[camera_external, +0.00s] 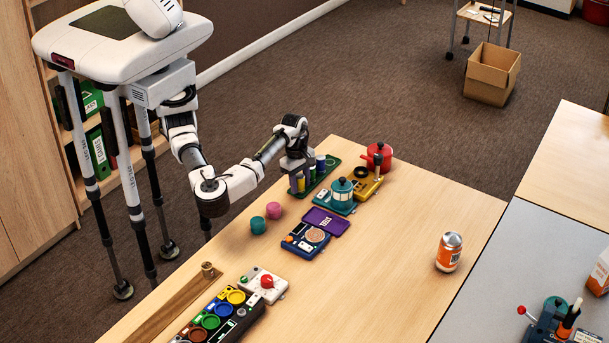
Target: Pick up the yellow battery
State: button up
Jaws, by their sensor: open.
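My gripper (297,186) points down at the near left end of a green tray (331,161) at the table's far left edge. Its jaws are open. A dark blue cylinder (320,164) stands upright in the tray, just right of the gripper. A small yellowish piece (312,174) shows beside the gripper in the tray; it may be the yellow battery, but it is too small and too covered to tell. The gripper hides part of the tray, and I cannot tell whether anything is between the fingers.
A teal pot-like device (342,191), yellow device (369,183), red pot (379,157) and blue box (305,240) are close by. An orange can (449,254) stands right; the table's middle is clear.

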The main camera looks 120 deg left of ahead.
jog(key=c, duration=0.8)
jog(key=shift+r, duration=0.1)
